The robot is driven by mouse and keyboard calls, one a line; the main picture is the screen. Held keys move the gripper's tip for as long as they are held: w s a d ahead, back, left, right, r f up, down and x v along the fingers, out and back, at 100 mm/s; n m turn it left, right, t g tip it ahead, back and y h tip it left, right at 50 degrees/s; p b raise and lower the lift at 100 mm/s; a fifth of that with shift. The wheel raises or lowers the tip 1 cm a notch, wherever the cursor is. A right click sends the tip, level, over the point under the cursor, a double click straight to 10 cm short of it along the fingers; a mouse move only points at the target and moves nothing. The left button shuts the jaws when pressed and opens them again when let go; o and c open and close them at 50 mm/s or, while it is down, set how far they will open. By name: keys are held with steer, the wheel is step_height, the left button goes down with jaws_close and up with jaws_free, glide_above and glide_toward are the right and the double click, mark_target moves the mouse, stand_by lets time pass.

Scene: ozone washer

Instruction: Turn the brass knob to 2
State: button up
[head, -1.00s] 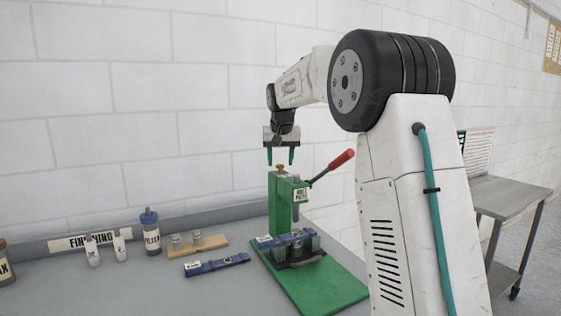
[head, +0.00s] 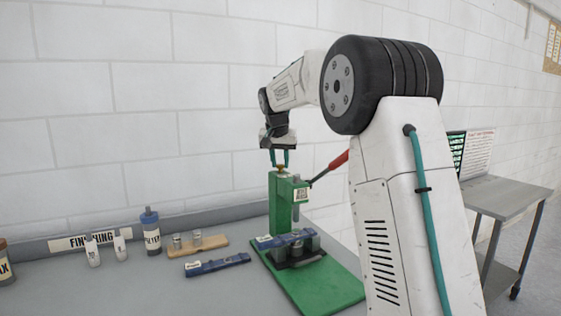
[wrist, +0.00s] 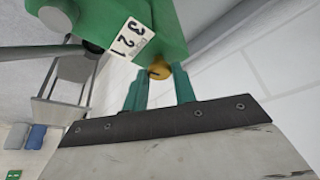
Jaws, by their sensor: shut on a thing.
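The green press (head: 282,205) stands on its green base on the bench. The small brass knob (head: 281,168) sits on top of it. My gripper (head: 280,160) points down from above, its teal fingers shut on the knob's sides. In the wrist view, the brass knob (wrist: 158,71) shows between the fingertips of my gripper (wrist: 158,80), with a dark mark on its face. A white scale plate (wrist: 128,40) beside it carries 3, 2 and 1. I cannot tell for sure which number the mark points to.
The red-handled lever (head: 337,161) sticks out right of the press, partly behind my arm. A blue strap-like piece (head: 218,264), a wooden block (head: 198,245) and several bottles are left of the press. A metal cart (head: 505,200) stands at right.

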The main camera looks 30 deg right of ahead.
steer(key=shift+m+h, duration=0.3)
steer(key=shift+m, duration=0.7)
steer(key=o, duration=1)
steer(key=v, duration=0.8)
steer(key=shift+w, duration=0.2)
